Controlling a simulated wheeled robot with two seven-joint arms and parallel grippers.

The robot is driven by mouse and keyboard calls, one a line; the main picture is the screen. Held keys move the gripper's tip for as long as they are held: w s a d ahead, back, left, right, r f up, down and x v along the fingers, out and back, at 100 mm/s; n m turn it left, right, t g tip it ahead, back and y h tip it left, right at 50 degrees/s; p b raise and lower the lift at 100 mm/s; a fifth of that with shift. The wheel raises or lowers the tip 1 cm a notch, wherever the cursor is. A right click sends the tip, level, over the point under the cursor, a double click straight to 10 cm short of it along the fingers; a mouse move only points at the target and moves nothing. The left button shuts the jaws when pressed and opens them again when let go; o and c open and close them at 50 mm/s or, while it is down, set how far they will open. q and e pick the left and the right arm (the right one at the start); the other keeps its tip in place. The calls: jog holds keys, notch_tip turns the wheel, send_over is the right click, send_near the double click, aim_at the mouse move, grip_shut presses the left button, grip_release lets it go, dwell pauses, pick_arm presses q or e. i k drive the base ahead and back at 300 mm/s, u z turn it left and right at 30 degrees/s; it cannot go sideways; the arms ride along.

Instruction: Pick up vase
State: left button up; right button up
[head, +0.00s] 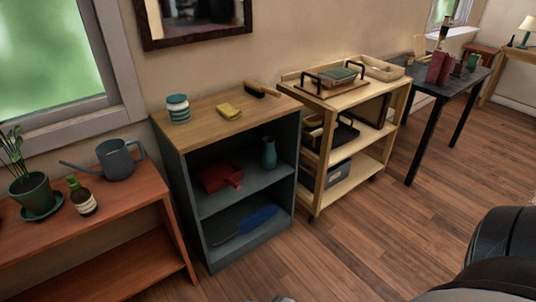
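A teal vase (269,153) stands upright on the middle shelf of a grey cabinet (191,203) with a wooden top. It is at the right of that shelf, near the cabinet's right side wall. A red dustpan-like object (220,177) lies to its left on the same shelf. Neither gripper shows in the head view. Dark rounded parts at the lower right look like mine, but no fingertips are visible.
A striped jar (178,108), yellow sponge (228,111) and brush (262,90) sit on the cabinet top. A blue brush-like object (257,219) lies on its bottom shelf. A wooden cart (310,192) stands right, a reddish bench (130,200) left. The floor (330,258) in front is clear.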

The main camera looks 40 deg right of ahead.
aim_at(269, 156)
jog(key=k, duration=0.65)
jog(key=z, duration=0.75)
jog(key=i, duration=1.45)
jog(key=z, duration=0.55)
